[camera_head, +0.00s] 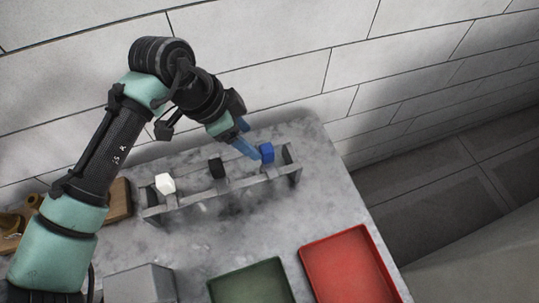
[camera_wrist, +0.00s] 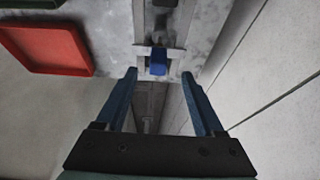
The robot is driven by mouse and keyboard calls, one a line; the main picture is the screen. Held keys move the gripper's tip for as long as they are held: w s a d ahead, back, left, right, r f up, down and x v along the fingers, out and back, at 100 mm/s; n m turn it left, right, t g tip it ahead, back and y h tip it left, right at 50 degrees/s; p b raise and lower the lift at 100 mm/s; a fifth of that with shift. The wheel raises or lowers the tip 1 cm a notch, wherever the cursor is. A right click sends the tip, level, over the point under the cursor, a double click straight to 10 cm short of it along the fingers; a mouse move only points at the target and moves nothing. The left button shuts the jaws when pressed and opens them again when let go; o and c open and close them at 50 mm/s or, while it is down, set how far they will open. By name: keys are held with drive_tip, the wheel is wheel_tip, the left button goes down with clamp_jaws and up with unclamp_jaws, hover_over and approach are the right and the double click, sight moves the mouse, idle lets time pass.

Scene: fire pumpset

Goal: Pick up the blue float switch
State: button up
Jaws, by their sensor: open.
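The blue float switch (camera_head: 267,152) sits at the right end of a grey rack (camera_head: 225,187) on the stone-topped table. In the wrist view the blue float switch (camera_wrist: 158,62) is ahead of the fingertips, roughly centred between them. My gripper (camera_head: 250,143) is right beside the blue switch in the head view. It is open and empty, with its two blue fingers (camera_wrist: 160,75) spread apart in the wrist view. I cannot tell whether a finger touches the switch. A black switch (camera_head: 216,167) and a white switch (camera_head: 165,184) sit further left on the same rack.
A red tray (camera_head: 306,256) and a green tray (camera_head: 214,290) lie at the table's front. A grey box (camera_head: 140,284) stands front left, and a wooden item (camera_head: 119,200) lies at the left. The tiled wall (camera_head: 270,70) is close behind the rack.

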sight(265, 148)
drive_tip(key=shift+x, duration=1.05)
drive_tip(key=shift+d+f, duration=0.4)
drive_tip(key=shift+f, duration=0.05)
drive_tip(key=x, duration=0.2)
drive_tip(key=p+x, duration=0.1)
drive_tip(key=x, duration=0.1)
drive_tip(key=shift+w+d, duration=0.15)
drive_tip(key=shift+d, duration=0.25)
drive_tip(key=shift+c, duration=0.2)
clamp_jaws()
